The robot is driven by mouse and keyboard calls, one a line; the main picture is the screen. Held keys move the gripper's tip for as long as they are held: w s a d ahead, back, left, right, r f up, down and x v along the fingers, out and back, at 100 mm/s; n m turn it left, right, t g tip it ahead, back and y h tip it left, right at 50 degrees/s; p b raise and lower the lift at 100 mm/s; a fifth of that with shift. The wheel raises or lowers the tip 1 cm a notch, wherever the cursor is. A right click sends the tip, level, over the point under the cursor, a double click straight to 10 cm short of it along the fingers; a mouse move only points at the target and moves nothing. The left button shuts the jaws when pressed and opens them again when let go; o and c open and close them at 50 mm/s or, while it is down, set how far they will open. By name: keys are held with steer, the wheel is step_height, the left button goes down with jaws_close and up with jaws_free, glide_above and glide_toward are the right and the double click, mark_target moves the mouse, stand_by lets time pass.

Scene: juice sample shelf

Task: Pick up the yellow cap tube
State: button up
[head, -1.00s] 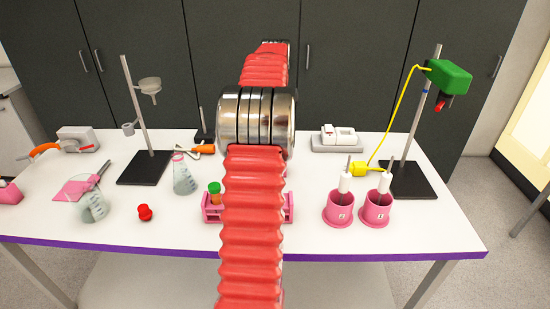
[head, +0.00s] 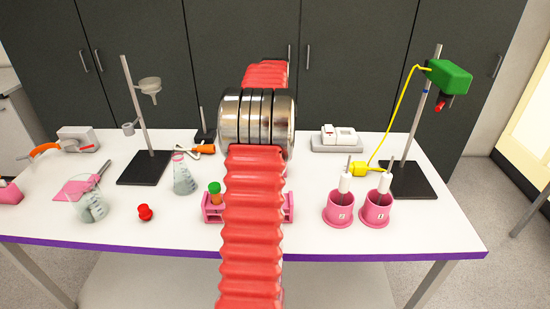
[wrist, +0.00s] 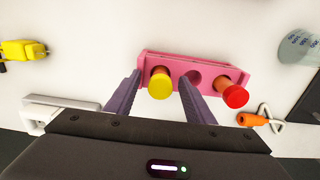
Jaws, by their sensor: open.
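In the wrist view the yellow cap tube (wrist: 160,84) stands in one end of the pink rack (wrist: 215,69). My gripper (wrist: 159,80) is open, with one finger on each side of this tube and a gap at both sides. An empty hole lies beside the tube. A tube with a red cap (wrist: 235,96) is at the rack's other end. In the head view my arm hides my gripper, the yellow cap and the rack's middle. The rack's left end (head: 213,219) shows there with a green-capped tube (head: 215,192).
Two pink cups (head: 340,212) with white-handled tools stand right of the rack. A flask (head: 184,177) and a red stopper (head: 145,212) stand to its left. Stands with dark bases (head: 148,168) are farther back. The front table strip (head: 180,235) is clear.

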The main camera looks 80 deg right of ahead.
steer(key=shift+c, duration=0.4)
steer(key=c, duration=1.1)
steer(key=shift+r, duration=0.15)
step_height(320, 180, up, 18)
steer(key=shift+f, duration=0.1)
stand_by(0.6)
